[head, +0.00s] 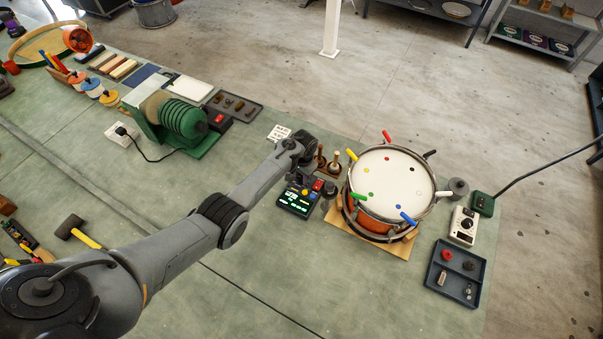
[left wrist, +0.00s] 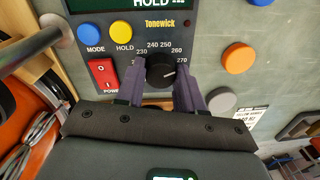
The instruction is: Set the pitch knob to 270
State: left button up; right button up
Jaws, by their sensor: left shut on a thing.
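The pitch knob (left wrist: 160,71) is a black round dial on the dark Tonewick box, with numbers from 230 to 270 around it. Its white mark points right and slightly up, close to the 270 label. My left gripper (left wrist: 156,88) has a finger on each side of the knob and is shut on it. In the head view the box (head: 297,203) sits on the green bench left of the drum, and my left gripper (head: 305,178) is over it. The knob is hidden there by the gripper. My right gripper is not in view.
The drum (head: 385,175) with coloured clips stands close to the right of the box. On the box are a blue MODE button (left wrist: 89,36), a yellow HOLD button (left wrist: 121,32) and a red power switch (left wrist: 102,72). Bench in front of the box is clear.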

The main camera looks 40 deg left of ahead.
pick_arm(q)
jog(key=shift+m, duration=0.6)
jog(key=o, duration=1)
jog(key=shift+o, duration=0.2)
jog(key=shift+r, duration=0.1)
jog(key=shift+r+p, duration=0.3)
jog(key=shift+p, duration=0.1)
notch_tip(320, 180, up, 10)
jog(key=p, duration=0.2)
jog(key=shift+d, duration=0.3)
